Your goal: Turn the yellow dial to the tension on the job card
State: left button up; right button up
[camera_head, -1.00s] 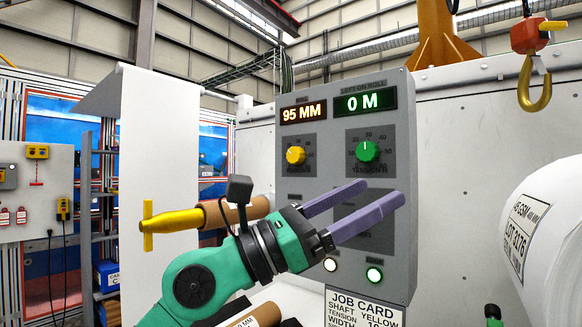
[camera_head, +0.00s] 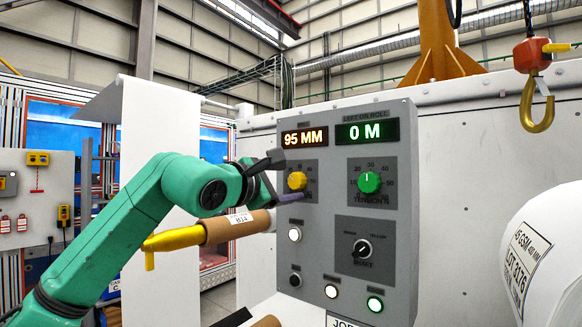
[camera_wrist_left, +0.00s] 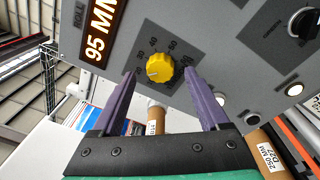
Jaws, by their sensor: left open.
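The yellow dial (camera_head: 297,181) is on the grey control panel (camera_head: 408,230), below the amber display reading 95 MM. In the left wrist view the yellow dial (camera_wrist_left: 160,68) has a pale pointer mark toward picture left. My left gripper (camera_head: 287,189) is at the panel, beside the dial. In the left wrist view its two purple fingers are spread, one on either side of the dial; I cannot tell if they touch it. The job card (camera_head: 345,322) shows only its top edge at the bottom of the head view. My right gripper is not in view.
A green dial (camera_head: 369,182) sits right of the yellow one, under a display reading 0 M. A black selector (camera_head: 362,248) and several round buttons are lower. A cardboard core on a yellow shaft (camera_head: 180,238) lies below my left arm. A hook (camera_head: 537,105) hangs at right.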

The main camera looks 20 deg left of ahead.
pick_arm(q)
jog(key=shift+w+d+r, duration=0.15)
jog(key=shift+w+d, duration=0.1)
jog(key=shift+w, duration=0.45)
jog(key=shift+w+d, duration=0.15)
jog(key=shift+w, duration=0.25)
jog(key=shift+s, duration=0.1)
grip_shut()
jog(key=shift+f, duration=0.2)
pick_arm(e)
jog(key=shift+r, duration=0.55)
pick_arm(q)
jog(key=shift+n, duration=0.3)
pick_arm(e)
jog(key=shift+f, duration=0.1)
pick_arm(q)
jog(key=shift+n, duration=0.5)
jog(key=shift+r+n+b, duration=0.1)
jog(key=shift+n+b, duration=0.3)
jog(key=shift+n, duration=0.7)
jog(key=shift+r+n+g, duration=0.2)
jog(key=shift+n+g, duration=0.3)
jog(key=shift+n, duration=1.9)
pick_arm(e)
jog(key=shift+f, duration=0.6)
